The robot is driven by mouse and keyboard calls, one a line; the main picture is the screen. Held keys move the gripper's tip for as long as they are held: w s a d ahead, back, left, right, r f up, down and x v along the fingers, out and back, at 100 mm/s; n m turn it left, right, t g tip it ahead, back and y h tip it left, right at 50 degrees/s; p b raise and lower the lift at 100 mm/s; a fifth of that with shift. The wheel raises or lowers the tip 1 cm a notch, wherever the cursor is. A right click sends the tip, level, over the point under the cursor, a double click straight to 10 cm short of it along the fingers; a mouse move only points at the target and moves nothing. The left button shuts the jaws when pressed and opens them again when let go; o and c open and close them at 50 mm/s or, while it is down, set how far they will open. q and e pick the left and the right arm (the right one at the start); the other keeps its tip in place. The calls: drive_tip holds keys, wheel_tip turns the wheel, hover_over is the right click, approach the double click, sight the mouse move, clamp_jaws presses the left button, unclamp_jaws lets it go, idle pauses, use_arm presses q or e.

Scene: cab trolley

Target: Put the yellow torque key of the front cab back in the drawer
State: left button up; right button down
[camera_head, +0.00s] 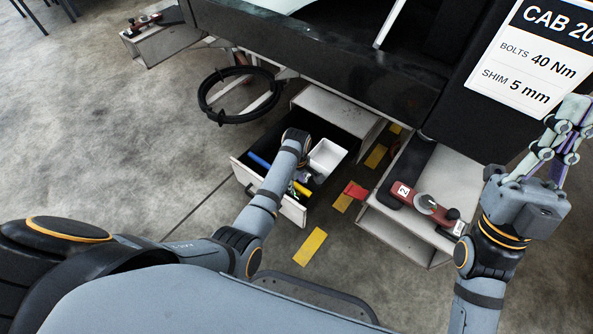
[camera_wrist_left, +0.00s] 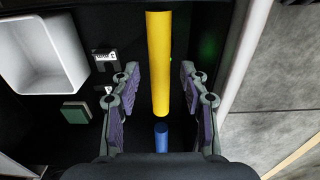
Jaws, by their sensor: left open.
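The yellow torque key (camera_wrist_left: 159,65) shows as a yellow bar inside the dark drawer (camera_head: 240,176), which stands open. In the head view a yellow end (camera_head: 302,188) shows beside my wrist, near the drawer's right side. My left gripper (camera_wrist_left: 159,80) is open over the drawer. Its purple-padded fingers are on either side of the yellow bar, with a gap on each side. In the head view my left arm hides much of the drawer. My right gripper (camera_head: 571,128) is raised at the right, away from the drawer; its finger opening is unclear.
A blue bar (camera_wrist_left: 161,137) lies in line with the yellow one. A white tray (camera_head: 327,158) and a green block (camera_wrist_left: 76,112) are also in the drawer. A red tool (camera_head: 425,203) lies on the right cabinet (camera_head: 400,226). A black ring (camera_head: 208,88) is beyond the drawer.

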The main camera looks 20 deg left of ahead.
use_arm(q)
wheel_tip(320, 180, up, 2)
drive_tip(key=shift+p, duration=0.35)
drive_tip(key=shift+r+p, duration=0.4)
drive_tip(key=shift+r, duration=0.4)
wheel_tip(320, 180, up, 2)
drive_tip(key=shift+r+p, duration=0.15)
drive_tip(key=shift+p, duration=0.45)
use_arm(e)
drive_tip(key=w+f+m+g+h, duration=0.1)
drive_tip(key=w+f+g, duration=0.2)
drive_tip(key=f, duration=0.5)
drive_tip(key=w+f+m+g+h, duration=0.1)
drive_tip(key=w+f+g+h, duration=0.1)
drive_tip(key=f+g, duration=0.3)
drive_tip(key=w+f+m+g+h, duration=0.1)
drive_tip(key=w+f+g, duration=0.3)
drive_tip(key=f, duration=0.7)
drive_tip(key=shift+w+d+m+g+h, duration=0.3)
drive_tip(key=shift+w+d+h, duration=0.1)
drive_tip(key=shift+h, duration=0.1)
